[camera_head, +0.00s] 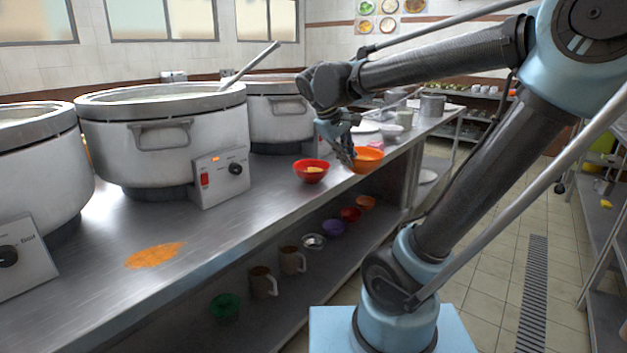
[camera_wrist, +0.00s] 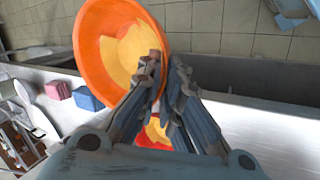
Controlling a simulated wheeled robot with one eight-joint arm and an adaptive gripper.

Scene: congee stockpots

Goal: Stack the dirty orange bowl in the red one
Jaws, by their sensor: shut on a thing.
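The orange bowl (camera_head: 368,157) is to the right of the red bowl at the counter's front edge in the head view. In the wrist view the orange bowl (camera_wrist: 93,37) shows a yellowish residue inside. My gripper (camera_head: 346,158) is shut on its rim; the fingers (camera_wrist: 163,75) close on the rim in the wrist view. The red bowl (camera_head: 311,174) stands on the counter, with some orange-yellow food inside. In the wrist view the red bowl (camera_wrist: 147,139) is partly hidden behind my fingers. I cannot tell surely whether the orange bowl is clear of the counter.
Large stockpots (camera_head: 165,139) line the back of the steel counter (camera_head: 230,228). An orange spill (camera_head: 154,255) lies at the front left. Bowls and mugs (camera_head: 292,261) stand on the shelf below. White bowls (camera_head: 391,131) are farther along the counter.

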